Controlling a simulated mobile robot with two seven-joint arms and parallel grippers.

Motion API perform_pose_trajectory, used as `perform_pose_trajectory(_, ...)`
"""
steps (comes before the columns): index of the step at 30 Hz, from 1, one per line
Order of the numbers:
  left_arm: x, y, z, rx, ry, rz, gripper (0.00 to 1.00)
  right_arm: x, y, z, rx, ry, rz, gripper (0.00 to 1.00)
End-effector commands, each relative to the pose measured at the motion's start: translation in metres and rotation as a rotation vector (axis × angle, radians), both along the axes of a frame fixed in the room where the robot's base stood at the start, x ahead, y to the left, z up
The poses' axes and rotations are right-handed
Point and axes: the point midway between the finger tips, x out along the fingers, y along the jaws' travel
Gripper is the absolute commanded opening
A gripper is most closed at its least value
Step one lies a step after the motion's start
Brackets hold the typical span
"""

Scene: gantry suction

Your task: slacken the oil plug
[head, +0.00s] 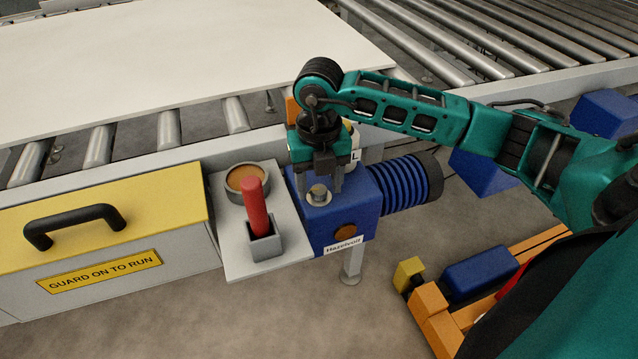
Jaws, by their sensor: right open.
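The oil plug (319,192) appears as a small metal hex head in a pale ring on top of the blue gearbox (325,222). My right gripper (322,188) points down over it, open, with one finger to each side of the plug in the picture. I cannot tell whether the fingers touch it or how far down they reach. A brown round disc (345,230) sits on the gearbox's front face above a name label. My left gripper is not in view.
A grey shelf (290,252) left of the gearbox holds a round pan (247,165) with brown contents and a red handle (255,205) upright in a square socket. A yellow-topped guard (150,205) stands further left. The roller conveyor (165,128) with a white panel (180,60) lies behind.

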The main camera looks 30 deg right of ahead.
Motion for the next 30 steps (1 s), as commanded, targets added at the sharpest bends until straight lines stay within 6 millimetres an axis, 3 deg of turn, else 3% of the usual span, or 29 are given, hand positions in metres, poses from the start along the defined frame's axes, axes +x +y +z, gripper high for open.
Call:
perform_pose_trajectory(10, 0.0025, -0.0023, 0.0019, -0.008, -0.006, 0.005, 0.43, 0.0002, -0.0001, -0.0034, 0.000, -0.001, 0.001, 0.56)
perform_pose_trajectory(27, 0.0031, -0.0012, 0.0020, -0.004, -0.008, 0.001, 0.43, 0.0002, -0.0002, -0.0030, 0.000, -0.001, 0.000, 0.01)
perform_pose_trajectory(30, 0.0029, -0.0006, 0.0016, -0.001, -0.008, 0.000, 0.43, 0.0002, -0.0002, -0.0030, 0.000, -0.001, 0.002, 0.01)
